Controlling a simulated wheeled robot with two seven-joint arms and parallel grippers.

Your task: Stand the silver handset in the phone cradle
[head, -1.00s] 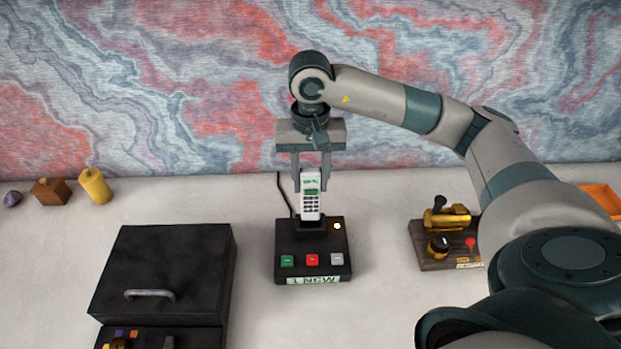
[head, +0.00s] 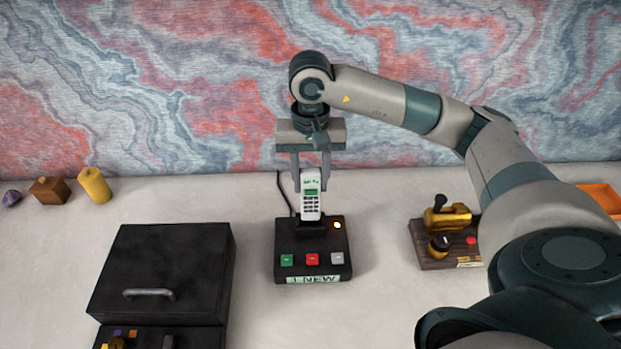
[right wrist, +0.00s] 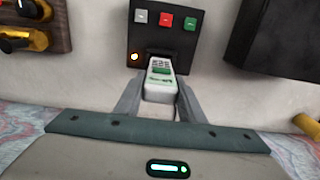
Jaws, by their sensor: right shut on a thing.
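The silver handset (head: 310,196) is upright at the back of the black phone cradle (head: 313,250), with its keypad and small green screen facing me. Its lower end meets the cradle's slot; I cannot tell how deep it sits. My right gripper (head: 311,182) points down from above and is shut on the handset's upper part. In the right wrist view the handset (right wrist: 160,80) shows between the two fingers (right wrist: 159,106), in line with the cradle (right wrist: 165,22). The cradle has green, red and grey buttons, a lit lamp and a "1 NEW" label. My left gripper is not in view.
A black box with a handle (head: 160,270) stands left of the cradle. A wooden stand with brass parts (head: 447,240) is at the right, near an orange tray (head: 600,200). A yellow cylinder (head: 95,186), brown block (head: 49,190) and purple piece (head: 12,198) lie far left.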

